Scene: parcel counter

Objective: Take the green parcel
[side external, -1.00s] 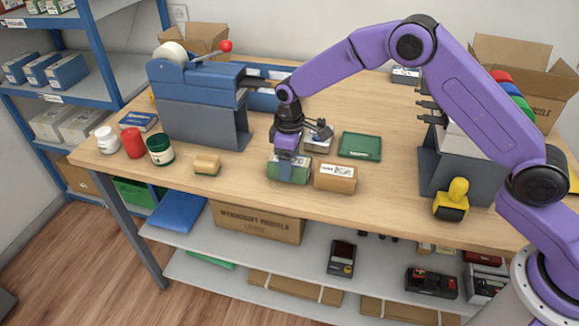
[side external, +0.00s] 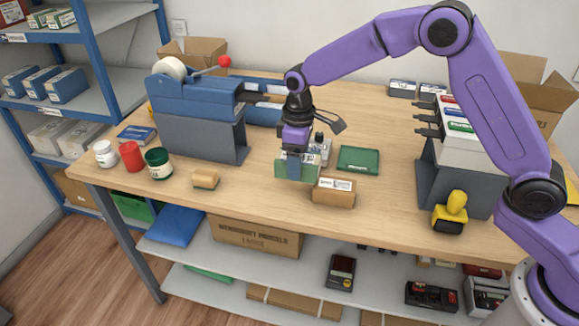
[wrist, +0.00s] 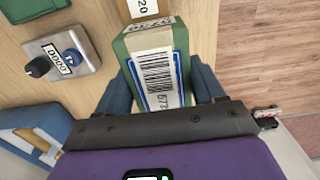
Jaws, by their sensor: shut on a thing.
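The green parcel (side external: 283,171) is held in my gripper (side external: 294,176) near the front middle of the counter. Its lower edge appears raised a little off the wood. In the wrist view, the green parcel (wrist: 181,45) sits between the two blue fingers of my gripper (wrist: 160,88), with a white barcode label facing up. The fingers are shut on its two sides. Its lower end is hidden by the gripper body.
A brown parcel (side external: 334,193) lies just right of and in front of the green one. A green tray (side external: 358,160) and a small grey device (side external: 320,148) are behind.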

